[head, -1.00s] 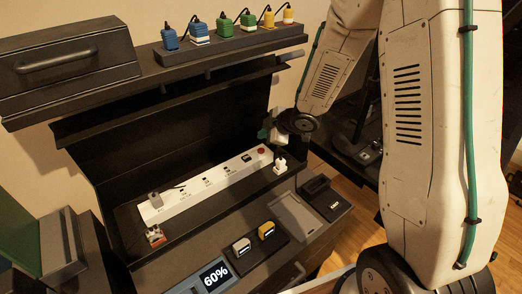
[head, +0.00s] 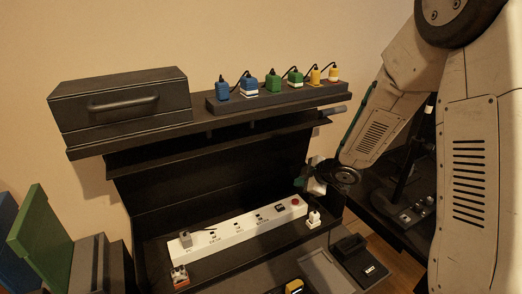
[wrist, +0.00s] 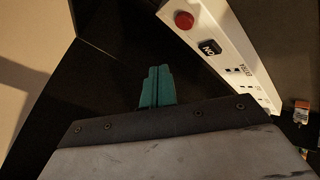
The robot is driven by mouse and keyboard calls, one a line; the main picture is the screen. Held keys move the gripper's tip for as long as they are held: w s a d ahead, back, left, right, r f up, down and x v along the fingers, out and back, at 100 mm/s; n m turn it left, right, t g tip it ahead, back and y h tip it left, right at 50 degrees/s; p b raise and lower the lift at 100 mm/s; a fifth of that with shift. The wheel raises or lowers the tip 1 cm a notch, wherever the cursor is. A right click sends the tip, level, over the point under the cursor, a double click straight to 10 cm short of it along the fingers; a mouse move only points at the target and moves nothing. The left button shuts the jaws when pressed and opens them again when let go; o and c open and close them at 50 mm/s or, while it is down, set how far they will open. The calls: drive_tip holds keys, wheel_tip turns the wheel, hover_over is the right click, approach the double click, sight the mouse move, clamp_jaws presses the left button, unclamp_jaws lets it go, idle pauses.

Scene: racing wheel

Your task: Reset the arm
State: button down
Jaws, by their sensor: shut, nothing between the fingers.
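My gripper (wrist: 157,88) shows in the wrist view as teal fingers pressed together, with nothing between them. It is over the dark inside of the workstation, beside the end of the white power strip (wrist: 236,55) that has a red button (wrist: 184,21). In the head view my arm comes in from the right, and its wrist is at the right end of the power strip (head: 240,232). The fingertips are mostly hidden there behind the wrist.
A dark shelf holds a black case (head: 120,98) with a handle and a row of coloured plugs (head: 273,82). A white plug (head: 313,219) stands near the strip's right end. An orange and white block (head: 180,276) lies at its left. Green and grey panels (head: 42,230) stand at far left.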

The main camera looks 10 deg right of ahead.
drive_tip(key=s+d+f+m+g+h, duration=0.1)
drive_tip(key=s+d+f+m+h, duration=0.2)
drive_tip(key=d, duration=0.2)
drive_tip(key=s+d+r+m+g+h, duration=0.4)
drive_tip(key=s+d+r+m, duration=0.3)
drive_tip(key=s, duration=0.4)
drive_tip(key=s+a+r+m+y, duration=0.1)
drive_tip(key=s+a+r+m, duration=0.1)
drive_tip(key=s+a+r, duration=0.3)
drive_tip(key=s+a+r+m+g+y, duration=0.1)
drive_tip(key=s+a+r, duration=0.3)
drive_tip(key=s+r, duration=0.8)
drive_tip(key=shift+s+a+m+g+y, duration=0.35)
drive_tip(key=shift+s+m, duration=0.55)
drive_tip(key=shift+s, duration=2.15)
